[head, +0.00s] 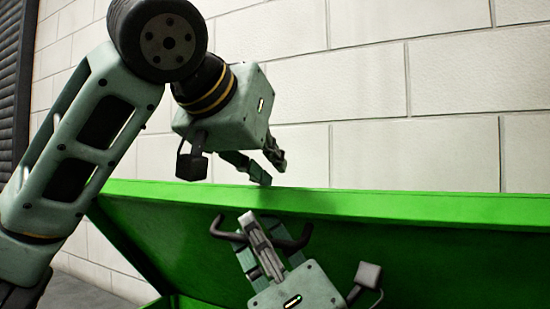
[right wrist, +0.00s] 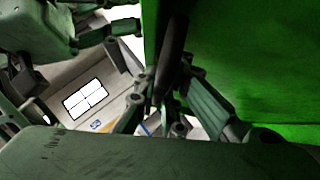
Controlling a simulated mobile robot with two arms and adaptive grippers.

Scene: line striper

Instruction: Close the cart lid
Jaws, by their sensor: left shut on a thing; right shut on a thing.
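The green cart lid (head: 400,207) stands raised and tilted across the head view, its inner side facing me. A dark curved handle (head: 303,236) is on the lid; it also shows in the right wrist view (right wrist: 172,50). My left gripper (head: 269,171) is at the lid's top edge, shut on the lid; its exact contact is partly hidden. My right gripper (head: 247,222) is below that edge, shut on the handle. In the right wrist view its fingers (right wrist: 160,102) are on either side of the dark bar.
A pale block wall (head: 450,90) is behind the lid. A dark slatted shutter (head: 14,80) is at the far left. Grey floor (head: 85,287) shows at lower left. A bright window (right wrist: 85,98) shows in the right wrist view.

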